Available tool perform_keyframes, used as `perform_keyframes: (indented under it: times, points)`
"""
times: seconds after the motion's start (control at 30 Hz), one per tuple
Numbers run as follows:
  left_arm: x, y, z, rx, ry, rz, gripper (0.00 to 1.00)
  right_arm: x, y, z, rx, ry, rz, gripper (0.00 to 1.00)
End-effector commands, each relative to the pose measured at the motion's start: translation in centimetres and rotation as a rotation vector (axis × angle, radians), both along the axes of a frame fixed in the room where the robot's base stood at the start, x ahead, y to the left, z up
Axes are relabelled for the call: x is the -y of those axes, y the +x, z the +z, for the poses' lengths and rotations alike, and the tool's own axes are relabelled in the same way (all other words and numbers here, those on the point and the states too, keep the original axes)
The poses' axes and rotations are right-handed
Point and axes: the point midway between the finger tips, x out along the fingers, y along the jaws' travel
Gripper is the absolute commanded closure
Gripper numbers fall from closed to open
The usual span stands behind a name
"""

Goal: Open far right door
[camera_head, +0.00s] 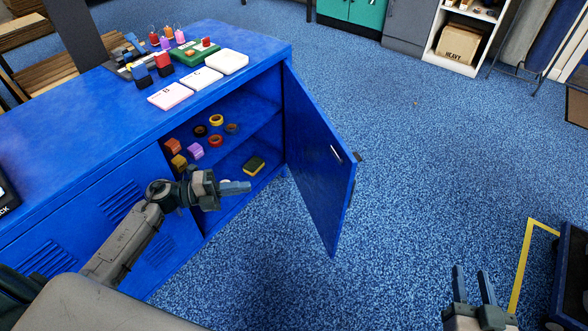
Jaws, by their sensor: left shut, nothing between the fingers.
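The far right door (316,150) of the blue cabinet (90,120) stands wide open, swung out over the floor to the right. A small handle (336,153) shows on its face, near the free edge. My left gripper (245,187) is shut and empty in front of the open compartment, to the left of the door and apart from it. My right gripper (472,287) is open and empty over the floor at the lower right, away from the cabinet.
Tape rolls (216,120) and small blocks lie on the inner shelf, with a yellow and black item (253,166) below. Stamps and cards (200,79) lie on the cabinet top. A dark blue object (572,270) stands at the right edge. The carpet (430,180) right of the door is clear.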

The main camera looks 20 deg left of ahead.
Motion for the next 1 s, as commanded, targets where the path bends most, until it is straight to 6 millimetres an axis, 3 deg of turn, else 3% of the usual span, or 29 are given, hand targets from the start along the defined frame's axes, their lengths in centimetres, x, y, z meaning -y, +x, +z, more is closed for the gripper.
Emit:
perform_keyframes:
  times: [0.17,0.7,1.0]
  points:
    - [0.8,0.6,-0.4,-0.004,0.014,0.000,1.00,0.0,-0.2,-0.4,-0.018,0.001,0.002,0.64]
    - [10.0,4.9,-0.3,-0.003,0.008,0.001,1.00,0.0,0.0,-0.1,0.002,-0.001,0.000,0.64]
    - [12.3,6.0,-0.3,-0.005,0.012,0.000,1.00,0.1,0.2,0.4,0.030,-0.003,-0.003,0.64]
